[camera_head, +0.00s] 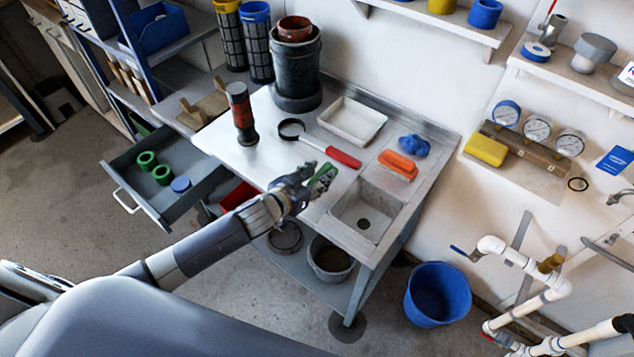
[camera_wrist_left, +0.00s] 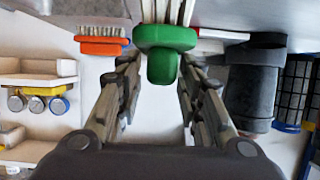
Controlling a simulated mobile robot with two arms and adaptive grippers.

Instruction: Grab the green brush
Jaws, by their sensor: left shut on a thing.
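The green brush (camera_head: 322,179) is in my left gripper (camera_head: 306,180), above the front of the metal bench near the sink. In the left wrist view the green brush (camera_wrist_left: 163,50) sits between the two fingers of the gripper (camera_wrist_left: 160,85), near their tips. The pale bristles point away toward the top of that picture. The gripper is shut on the brush, and the gripper partly hides it in the head view. My right gripper is not in view.
On the bench (camera_head: 232,155) are a red-handled strap wrench (camera_head: 343,158), a red and black cylinder (camera_head: 241,115), a white tray (camera_head: 352,119), an orange brush (camera_head: 398,165) and a blue cloth (camera_head: 414,146). The sink (camera_head: 367,211) is right of the gripper. An open drawer (camera_head: 165,185) stands left.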

